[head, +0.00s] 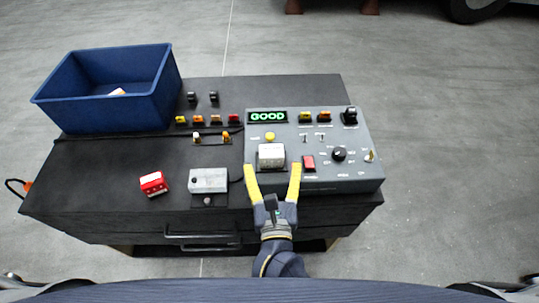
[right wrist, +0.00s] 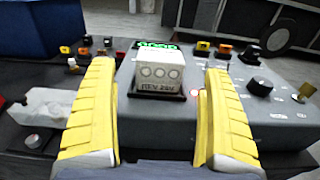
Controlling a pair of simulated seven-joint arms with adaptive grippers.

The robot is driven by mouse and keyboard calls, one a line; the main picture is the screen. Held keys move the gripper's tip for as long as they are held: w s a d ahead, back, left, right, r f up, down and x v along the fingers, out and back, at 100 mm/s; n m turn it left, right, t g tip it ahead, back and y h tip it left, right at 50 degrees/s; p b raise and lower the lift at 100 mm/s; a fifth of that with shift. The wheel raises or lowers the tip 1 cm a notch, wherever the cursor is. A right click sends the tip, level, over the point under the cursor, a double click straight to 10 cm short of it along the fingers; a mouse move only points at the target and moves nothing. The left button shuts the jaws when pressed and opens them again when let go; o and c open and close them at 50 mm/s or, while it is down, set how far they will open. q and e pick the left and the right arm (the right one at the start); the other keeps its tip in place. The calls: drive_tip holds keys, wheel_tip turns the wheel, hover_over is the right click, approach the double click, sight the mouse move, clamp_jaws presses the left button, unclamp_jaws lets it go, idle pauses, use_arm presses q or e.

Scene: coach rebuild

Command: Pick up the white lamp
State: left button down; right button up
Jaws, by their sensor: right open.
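The white lamp (head: 271,154) is a boxy block seated in a dark socket on the grey test panel (head: 350,182), below the green GOOD display (head: 267,116). In the right wrist view the white lamp (right wrist: 158,76) stands between and beyond my yellow fingers, with round marks and printing on its near face. My right gripper (head: 272,168) is open, its fingertips on either side of the lamp's near end. I see a gap between the lamp and each finger in the wrist view. My left gripper is not in view.
A blue bin (head: 112,108) with a small item inside stands at the back left. A red block (head: 153,183) and a pale box (head: 208,181) lie left of the panel. A red switch (head: 309,163) and a black knob (head: 340,154) sit right of the lamp.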

sight(272, 161)
drive_tip(key=shift+w+a, duration=0.15)
drive_tip(key=shift+w, duration=2.45)
drive_tip(key=c, duration=1.3)
drive_tip(key=shift+c, duration=0.2)
